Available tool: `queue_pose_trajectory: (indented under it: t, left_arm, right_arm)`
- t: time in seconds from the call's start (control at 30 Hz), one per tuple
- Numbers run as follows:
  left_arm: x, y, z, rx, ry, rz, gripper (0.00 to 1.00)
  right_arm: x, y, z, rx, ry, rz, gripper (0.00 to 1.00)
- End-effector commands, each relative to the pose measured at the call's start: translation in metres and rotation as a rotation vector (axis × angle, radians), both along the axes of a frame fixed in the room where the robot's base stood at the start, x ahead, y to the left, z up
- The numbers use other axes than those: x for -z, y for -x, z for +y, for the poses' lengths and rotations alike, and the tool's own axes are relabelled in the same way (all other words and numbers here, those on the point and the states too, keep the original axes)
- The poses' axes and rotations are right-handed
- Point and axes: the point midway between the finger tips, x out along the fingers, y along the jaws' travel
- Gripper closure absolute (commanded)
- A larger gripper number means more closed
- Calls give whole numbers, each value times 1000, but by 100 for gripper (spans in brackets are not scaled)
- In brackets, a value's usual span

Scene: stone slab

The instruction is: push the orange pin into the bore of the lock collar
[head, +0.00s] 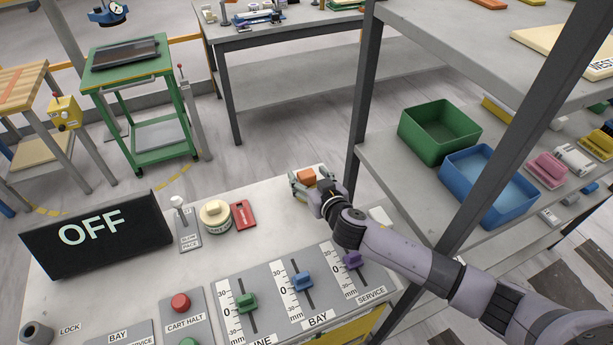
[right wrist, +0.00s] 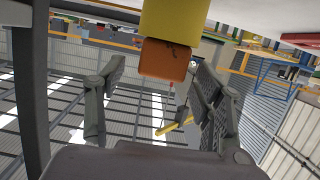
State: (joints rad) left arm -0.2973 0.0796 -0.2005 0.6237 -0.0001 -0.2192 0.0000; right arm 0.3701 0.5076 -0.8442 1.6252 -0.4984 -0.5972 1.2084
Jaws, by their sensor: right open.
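The orange pin (head: 306,176) is at the far right corner of the stone slab. My right gripper (head: 309,184) is there too, its open fingers around or beside the pin. In the right wrist view an orange block (right wrist: 165,60) with a yellow part (right wrist: 175,18) above it shows beyond the open fingers of my right gripper (right wrist: 158,85), in line with the gap. I cannot tell whether the fingers touch it. The lock collar (head: 37,332), a dark grey ring beside the word LOCK, is at the slab's near left corner, partly cut off. My left gripper is not in view.
An OFF display (head: 97,236) stands behind the collar. A white lever (head: 178,205), a cream knob (head: 215,215), a red plate (head: 243,214), a red button (head: 180,302) and several sliders (head: 303,281) occupy the slab. A shelf post (head: 362,110) rises behind my right gripper.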

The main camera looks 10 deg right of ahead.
Motion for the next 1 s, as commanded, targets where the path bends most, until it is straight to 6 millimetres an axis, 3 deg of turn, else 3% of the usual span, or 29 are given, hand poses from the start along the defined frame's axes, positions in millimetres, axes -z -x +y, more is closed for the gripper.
queue_pose_trajectory:
  t: [0.2,0.47,1.0]
  left_arm:
    - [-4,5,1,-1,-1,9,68]
    - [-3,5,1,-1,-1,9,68]
    - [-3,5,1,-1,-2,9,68]
  right_arm:
    - [5,-17,4,0,1,1,38]
    - [6,-18,4,-1,0,1,38]
    - [7,-18,4,0,0,1,74]
